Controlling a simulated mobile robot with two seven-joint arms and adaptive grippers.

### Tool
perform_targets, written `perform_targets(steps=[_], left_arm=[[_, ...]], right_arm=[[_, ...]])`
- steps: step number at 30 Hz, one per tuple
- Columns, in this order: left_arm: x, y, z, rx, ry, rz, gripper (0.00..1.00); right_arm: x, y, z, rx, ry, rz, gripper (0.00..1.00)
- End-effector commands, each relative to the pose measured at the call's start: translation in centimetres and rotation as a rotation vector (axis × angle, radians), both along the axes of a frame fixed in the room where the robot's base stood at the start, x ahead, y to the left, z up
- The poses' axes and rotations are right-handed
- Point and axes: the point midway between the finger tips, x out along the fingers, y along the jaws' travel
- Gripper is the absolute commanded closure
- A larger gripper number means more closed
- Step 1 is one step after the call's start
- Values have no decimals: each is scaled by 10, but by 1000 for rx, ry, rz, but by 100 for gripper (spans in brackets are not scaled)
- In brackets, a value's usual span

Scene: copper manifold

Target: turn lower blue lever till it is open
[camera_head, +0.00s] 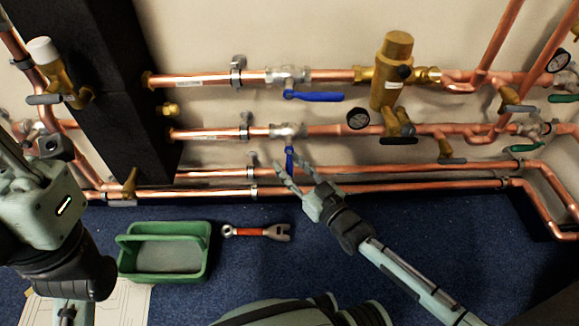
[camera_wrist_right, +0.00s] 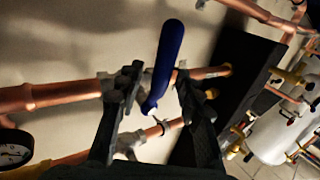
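The lower blue lever (camera_head: 290,158) hangs straight down from the silver valve (camera_head: 287,131) on the second copper pipe, across the pipe's line. My right gripper (camera_head: 292,170) is at this lever, its fingers spread to either side. In the right wrist view, the blue lever (camera_wrist_right: 165,60) stands between the two parted dark fingers (camera_wrist_right: 160,80), with no clear grip on it. The upper blue lever (camera_head: 316,96) lies along its own pipe. My left gripper (camera_head: 42,190) is at the left edge; its fingers are partly hidden and their opening is unclear.
Copper pipes (camera_head: 390,172) run below the valve. A pressure gauge (camera_head: 358,119) and brass fitting (camera_head: 391,75) are to the right. A black column (camera_head: 110,90) stands left. A green tray (camera_head: 205,255) and red-handled wrench (camera_head: 258,232) lie on the blue floor.

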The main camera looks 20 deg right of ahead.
Motion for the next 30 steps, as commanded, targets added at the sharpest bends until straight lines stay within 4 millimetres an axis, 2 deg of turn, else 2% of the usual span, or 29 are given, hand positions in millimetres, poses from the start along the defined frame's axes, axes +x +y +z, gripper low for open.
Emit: perform_targets(steps=[9, 18, 30], left_arm=[[0, 0, 1, 2, -4, -1, 100], [0, 0, 1, 2, -4, -1, 100], [0, 0, 2, 1, -3, 0, 100]], right_arm=[[3, 1, 0, 0, 0, 0, 65], [3, 1, 0, -1, 0, 0, 100], [3, 1, 1, -2, 0, 0, 100]])
